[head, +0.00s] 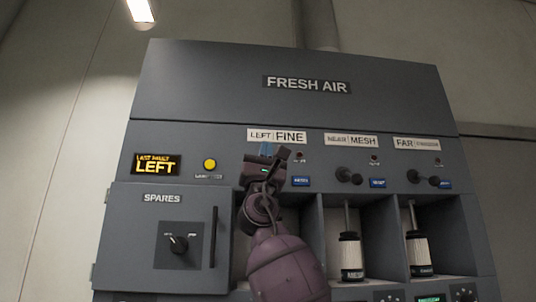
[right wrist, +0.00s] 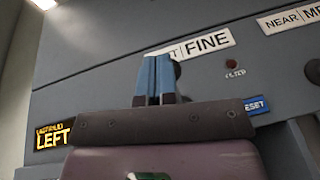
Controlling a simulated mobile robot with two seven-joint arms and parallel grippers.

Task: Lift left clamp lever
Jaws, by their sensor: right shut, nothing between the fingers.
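My right gripper (head: 266,149) is raised in front of the grey panel, just under the LEFT FINE label (head: 277,136). Its blue fingers (right wrist: 154,78) are shut with nothing between them. The left clamp lever is mostly hidden behind my gripper. A dark rounded part (right wrist: 177,69) peeks out just right of the fingertips in the right wrist view and may be its knob. I cannot tell whether the fingers touch it. My left gripper is not in view.
Black levers stand under the NEAR MESH label (head: 351,140) and the FAR label (head: 417,144). White filter cartridges (head: 351,256) (head: 418,252) stand in the bays below. A SPARES door (head: 166,265) with a vertical handle is at left. An amber display (head: 156,165) reads LEFT.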

